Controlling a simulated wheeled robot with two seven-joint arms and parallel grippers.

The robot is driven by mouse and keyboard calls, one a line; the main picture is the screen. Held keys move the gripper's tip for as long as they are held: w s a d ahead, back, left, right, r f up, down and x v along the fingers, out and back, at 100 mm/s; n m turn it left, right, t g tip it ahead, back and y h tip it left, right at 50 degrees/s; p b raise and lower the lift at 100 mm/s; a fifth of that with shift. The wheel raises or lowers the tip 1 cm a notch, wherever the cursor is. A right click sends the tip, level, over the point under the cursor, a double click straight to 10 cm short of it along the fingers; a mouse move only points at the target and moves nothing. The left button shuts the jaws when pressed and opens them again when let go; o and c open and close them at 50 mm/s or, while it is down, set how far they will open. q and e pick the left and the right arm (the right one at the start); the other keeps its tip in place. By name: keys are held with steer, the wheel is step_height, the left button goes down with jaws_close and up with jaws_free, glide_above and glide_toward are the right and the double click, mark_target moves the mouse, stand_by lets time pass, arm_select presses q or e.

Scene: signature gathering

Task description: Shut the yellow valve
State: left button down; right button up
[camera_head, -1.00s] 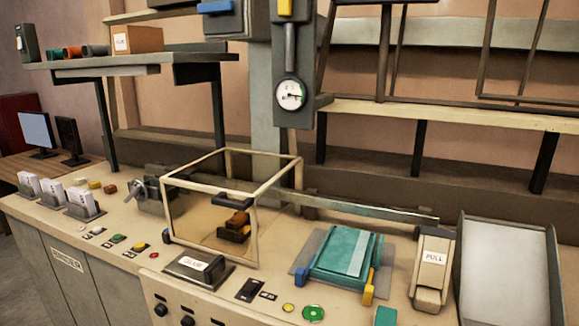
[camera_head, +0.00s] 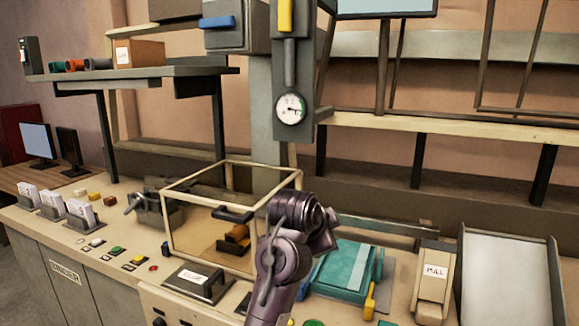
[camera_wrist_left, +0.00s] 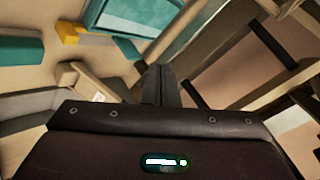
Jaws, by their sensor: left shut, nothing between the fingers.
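The yellow valve handle (camera_head: 286,15) stands upright at the top of the head view, on a grey housing above a round gauge (camera_head: 291,108). Its upper end is close to the picture's edge. A dark arm of mine (camera_head: 287,250) rises from the bottom centre in front of the bench, below the valve and well apart from it. Its fingers cannot be made out there. In the left wrist view my left gripper (camera_wrist_left: 160,82) is shut and empty, its dark fingers together. The valve is not recognisable in that view. My right gripper is not in view.
A glass-sided box frame (camera_head: 232,175) stands left of my arm. A teal press (camera_head: 345,268) and a lever marked PULL (camera_head: 434,272) are to the right. A grey box with a blue handle (camera_head: 217,22) hangs left of the valve. A wooden shelf (camera_head: 440,126) runs right.

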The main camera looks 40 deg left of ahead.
arm_select(q)
steer(key=w+a+r+m+t, duration=0.1)
steer(key=a+r+m+t, duration=0.1)
steer(key=r, duration=1.1)
steer(key=w+a+r+m+t, duration=0.1)
steer(key=a+r+m+t, duration=0.15)
steer(key=r, duration=1.05)
steer(key=s+a+r+m+t+h, duration=0.1)
steer(key=s+r, duration=0.4)
steer(key=r, duration=0.6)
steer(key=s+a+r+m+t+h, duration=0.1)
steer(key=s+r+m, duration=0.3)
steer(key=r, duration=0.8)
steer(key=shift+s+r+m+t+h, duration=0.35)
steer(key=shift+s+t+h, duration=0.3)
steer(key=shift+s, duration=0.5)
steer(key=shift+w, duration=0.15)
